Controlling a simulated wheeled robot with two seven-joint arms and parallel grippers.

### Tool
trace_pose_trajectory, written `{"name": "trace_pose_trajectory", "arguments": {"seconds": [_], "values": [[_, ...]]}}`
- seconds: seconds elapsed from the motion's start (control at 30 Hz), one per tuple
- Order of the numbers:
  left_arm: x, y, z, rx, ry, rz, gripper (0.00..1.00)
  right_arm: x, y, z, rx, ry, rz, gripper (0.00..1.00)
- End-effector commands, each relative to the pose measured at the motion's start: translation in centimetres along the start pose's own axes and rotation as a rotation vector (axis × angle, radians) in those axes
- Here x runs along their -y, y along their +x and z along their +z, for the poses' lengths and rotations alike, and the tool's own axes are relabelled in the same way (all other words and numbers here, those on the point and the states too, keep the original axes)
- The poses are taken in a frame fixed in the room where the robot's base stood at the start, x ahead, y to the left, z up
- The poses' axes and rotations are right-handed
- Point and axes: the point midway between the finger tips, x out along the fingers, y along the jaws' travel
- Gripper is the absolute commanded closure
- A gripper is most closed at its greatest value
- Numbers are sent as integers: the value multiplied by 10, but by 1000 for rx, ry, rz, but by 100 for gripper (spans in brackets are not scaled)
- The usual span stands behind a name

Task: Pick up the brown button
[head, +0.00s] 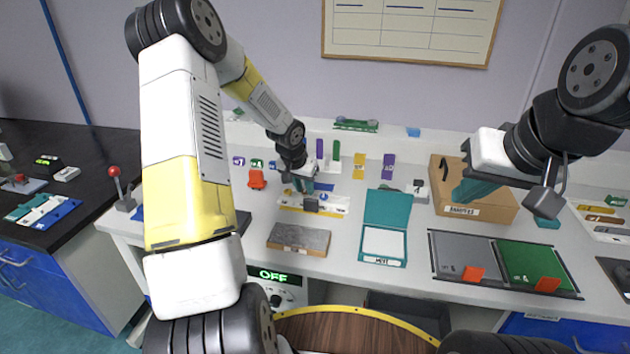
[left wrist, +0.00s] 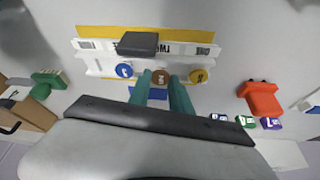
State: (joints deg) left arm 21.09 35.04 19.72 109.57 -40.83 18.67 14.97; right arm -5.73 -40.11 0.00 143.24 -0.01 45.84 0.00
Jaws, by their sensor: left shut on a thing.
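The brown button (left wrist: 160,77) is a small round disc in the left wrist view. It sits between a blue button (left wrist: 124,71) and a yellow button (left wrist: 198,76) along a white rack (left wrist: 95,67). My left gripper (left wrist: 162,85) has its teal fingertips closed on the brown button's sides, at the rack. In the head view my left gripper (head: 304,187) is over the rack (head: 335,204), and the brown button cannot be made out there. My right gripper (head: 464,194) is at the cardboard box on the right. Its finger gap is not clear.
A dark block (head: 311,206) stands on the rack's front side. A grey slab (head: 299,239), an open teal case (head: 385,225) and a grey-and-green mat (head: 507,262) lie nearer. A red object (head: 257,179) stands left of the rack. The cardboard box (head: 495,206) is at right.

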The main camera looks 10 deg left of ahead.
Motion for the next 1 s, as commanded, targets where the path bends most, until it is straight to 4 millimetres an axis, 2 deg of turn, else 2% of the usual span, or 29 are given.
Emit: {"name": "trace_pose_trajectory", "arguments": {"seconds": [0.2, 0.7, 0.83, 1.0], "values": [[0, -28, -9, -2, -2, -1, 100, 0, 0, 0, 0, 0, 0, 100], [-25, -80, 94, 0, -2, -2, 100, 0, 0, 0, 0, 0, 0, 100], [-30, -90, 113, 0, 0, -1, 100, 0, 0, 0, 0, 0, 0, 100], [-34, -96, 126, -1, -2, 0, 100, 0, 0, 0, 0, 0, 0, 100]]}}
